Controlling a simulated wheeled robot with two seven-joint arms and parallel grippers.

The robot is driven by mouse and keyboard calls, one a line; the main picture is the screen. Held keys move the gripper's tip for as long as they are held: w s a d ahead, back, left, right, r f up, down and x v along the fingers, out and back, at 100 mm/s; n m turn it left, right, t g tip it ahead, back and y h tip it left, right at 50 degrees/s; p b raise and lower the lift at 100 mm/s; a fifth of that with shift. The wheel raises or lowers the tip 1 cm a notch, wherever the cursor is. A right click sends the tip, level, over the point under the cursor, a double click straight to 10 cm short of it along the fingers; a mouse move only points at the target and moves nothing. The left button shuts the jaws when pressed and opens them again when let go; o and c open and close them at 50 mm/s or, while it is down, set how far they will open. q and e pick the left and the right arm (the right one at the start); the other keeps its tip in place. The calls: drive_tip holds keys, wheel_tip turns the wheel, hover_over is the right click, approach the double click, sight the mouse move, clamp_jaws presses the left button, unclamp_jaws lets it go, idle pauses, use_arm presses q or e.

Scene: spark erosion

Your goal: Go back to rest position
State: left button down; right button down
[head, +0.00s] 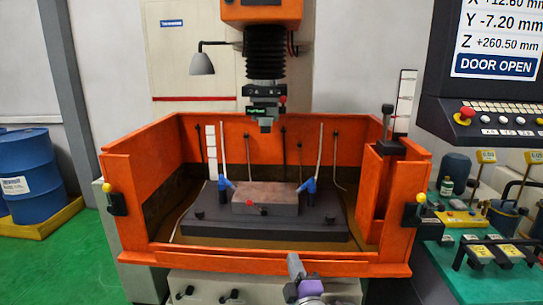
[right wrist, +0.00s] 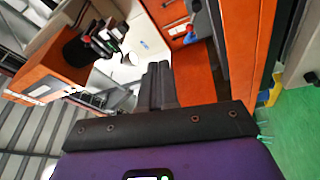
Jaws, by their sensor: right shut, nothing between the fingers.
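My right gripper (head: 294,262) shows at the bottom of the head view, in front of the machine's orange tank (head: 330,258). Its grey fingers point up, with a purple wrist part below. In the right wrist view its dark fingers (right wrist: 158,76) are together with nothing between them. My left gripper is in neither view. A brown block (head: 262,198) with a red spot lies on the dark plate (head: 205,222) inside the tank. Blue nozzles (head: 226,185) stand at both sides of the block. The machine head (head: 264,100) hangs above it.
A control panel (head: 498,120) with a screen reading DOOR OPEN stands at the right. Below it, a green bench (head: 445,280) holds several items. Blue drums (head: 28,165) stand on a yellow pallet (head: 45,228) at the left. The green floor there is clear.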

drive_tip(key=s+d+f+m+g+h, duration=0.1)
drive_tip(key=s+d+f+m+g, duration=0.15)
drive_tip(key=f, duration=0.75)
drive_tip(key=s+d+f+m+g+p, duration=0.1)
drive_tip(key=s+f+m+g, duration=0.3)
drive_tip(key=f, duration=0.7)
drive_tip(key=s+d+f+m+g+h, duration=0.1)
drive_tip(key=s+d+f+m+g, duration=0.2)
drive_tip(key=f, duration=0.7)
drive_tip(key=s+a+f+m+g, duration=0.1)
drive_tip(key=s+f+m+g, duration=0.2)
drive_tip(key=s, duration=0.4)
drive_tip(key=s+f+m+g+y+p, duration=0.1)
drive_tip(key=s+f+m+g, duration=0.2)
drive_tip(key=s, duration=0.4)
drive_tip(key=s+a+f+m+g, duration=0.1)
drive_tip(key=s+f+m+g, duration=0.3)
drive_tip(key=s+f, duration=0.2)
drive_tip(key=shift+s+a+m+y, duration=0.3)
drive_tip(key=shift+s+a+m, duration=0.05)
drive_tip(key=shift+s, duration=0.35)
